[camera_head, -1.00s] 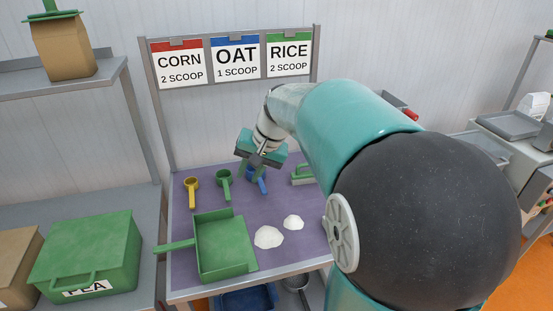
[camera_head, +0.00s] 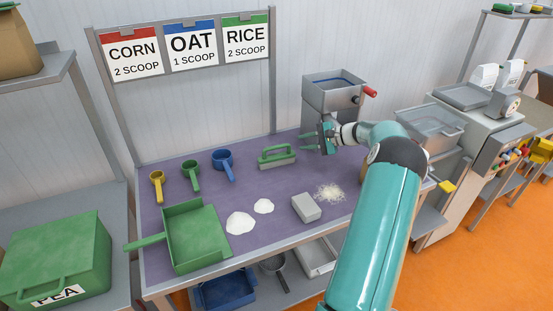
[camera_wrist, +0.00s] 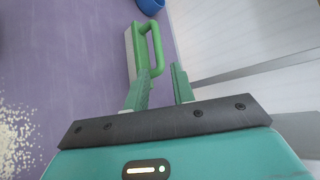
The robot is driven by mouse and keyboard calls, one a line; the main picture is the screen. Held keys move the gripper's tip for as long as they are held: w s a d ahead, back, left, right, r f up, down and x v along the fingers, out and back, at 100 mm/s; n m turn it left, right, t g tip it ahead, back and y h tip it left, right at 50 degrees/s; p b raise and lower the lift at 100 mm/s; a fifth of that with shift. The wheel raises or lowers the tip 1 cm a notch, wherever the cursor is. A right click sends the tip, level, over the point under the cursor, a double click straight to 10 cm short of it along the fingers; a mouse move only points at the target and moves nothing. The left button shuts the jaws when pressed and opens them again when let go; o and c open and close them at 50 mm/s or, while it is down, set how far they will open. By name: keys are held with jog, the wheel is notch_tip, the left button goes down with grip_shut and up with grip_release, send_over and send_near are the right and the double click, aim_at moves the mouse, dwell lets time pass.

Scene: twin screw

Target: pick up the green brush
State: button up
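The green brush (camera_head: 277,155) lies on the purple table top near its back edge, with a green loop handle on top and a grey lower part. In the wrist view the brush (camera_wrist: 135,55) is just ahead of the fingertips, its handle (camera_wrist: 157,45) lying ahead of the gap between them. My gripper (camera_head: 308,143) is to the right of the brush in the head view, its fingers pointing left towards it. The two green fingers (camera_wrist: 160,82) are apart with nothing between them.
Yellow, green and blue scoops (camera_head: 223,165) lie left of the brush. A green dustpan (camera_head: 197,237), white powder heaps (camera_head: 240,223), a grey block (camera_head: 307,207) and scattered grains (camera_head: 330,192) are nearer the front. A grey hopper (camera_head: 333,92) with a red knob stands behind my gripper.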

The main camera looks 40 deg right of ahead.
aim_at(280, 147)
jog(key=x, duration=1.1)
jog(key=shift+w+a+f, duration=0.2)
jog(key=shift+a+f, duration=0.05)
grip_shut()
